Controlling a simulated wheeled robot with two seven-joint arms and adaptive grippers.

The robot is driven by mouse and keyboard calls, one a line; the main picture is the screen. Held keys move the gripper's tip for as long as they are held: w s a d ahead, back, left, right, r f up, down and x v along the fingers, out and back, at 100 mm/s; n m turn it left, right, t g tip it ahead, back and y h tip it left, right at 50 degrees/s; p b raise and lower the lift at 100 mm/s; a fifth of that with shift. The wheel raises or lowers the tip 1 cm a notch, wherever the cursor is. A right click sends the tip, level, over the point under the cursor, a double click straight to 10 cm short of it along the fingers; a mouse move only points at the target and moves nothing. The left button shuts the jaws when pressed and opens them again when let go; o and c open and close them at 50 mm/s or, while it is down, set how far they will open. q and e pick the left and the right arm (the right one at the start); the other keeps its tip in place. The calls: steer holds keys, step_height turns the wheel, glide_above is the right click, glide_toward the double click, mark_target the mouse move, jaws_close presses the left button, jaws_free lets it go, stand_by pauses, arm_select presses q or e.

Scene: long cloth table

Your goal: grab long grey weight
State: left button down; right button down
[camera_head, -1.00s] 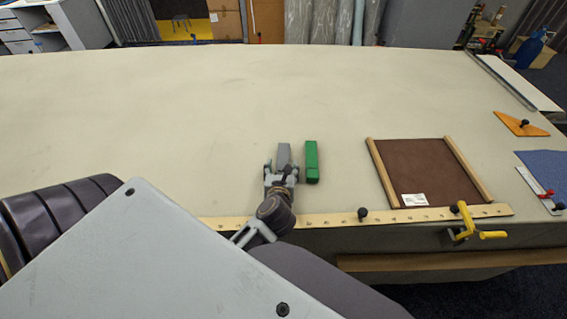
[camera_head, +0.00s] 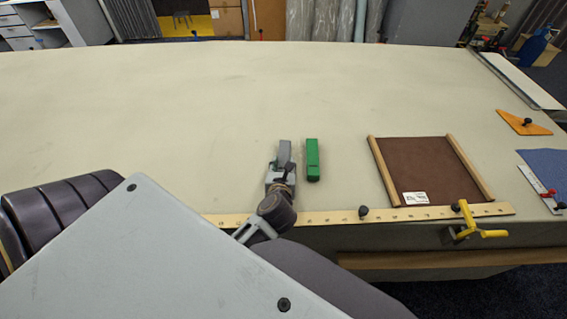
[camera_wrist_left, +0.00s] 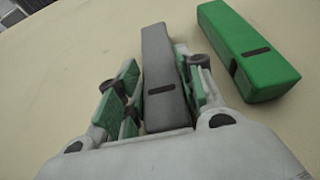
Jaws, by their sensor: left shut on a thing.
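The long grey weight (camera_head: 284,150) lies on the cloth table near its front edge. In the left wrist view the grey weight (camera_wrist_left: 158,68) runs lengthwise between the green-padded fingers. My left gripper (camera_head: 281,170) is shut on its near part; in the left wrist view the fingers of the gripper (camera_wrist_left: 158,88) stand on both sides of it. The weight's near end is hidden by the gripper in the head view. I cannot tell whether it is lifted off the cloth. My right gripper is not in view.
A green block (camera_head: 312,160) lies close on the right of the grey weight, apart from it. A wooden ruler strip (camera_head: 400,214) runs along the front edge. A brown framed board (camera_head: 425,165) and a yellow clamp (camera_head: 467,222) are further right. The table beyond is clear.

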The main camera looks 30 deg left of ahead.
arm_select(q)
steer(key=shift+r, duration=0.15)
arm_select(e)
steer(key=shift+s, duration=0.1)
arm_select(q)
steer(key=shift+r, duration=0.75)
step_height(320, 180, up, 7)
steer(key=shift+r+p, duration=0.1)
steer(key=shift+p, duration=0.25)
steer(key=shift+r, duration=0.65)
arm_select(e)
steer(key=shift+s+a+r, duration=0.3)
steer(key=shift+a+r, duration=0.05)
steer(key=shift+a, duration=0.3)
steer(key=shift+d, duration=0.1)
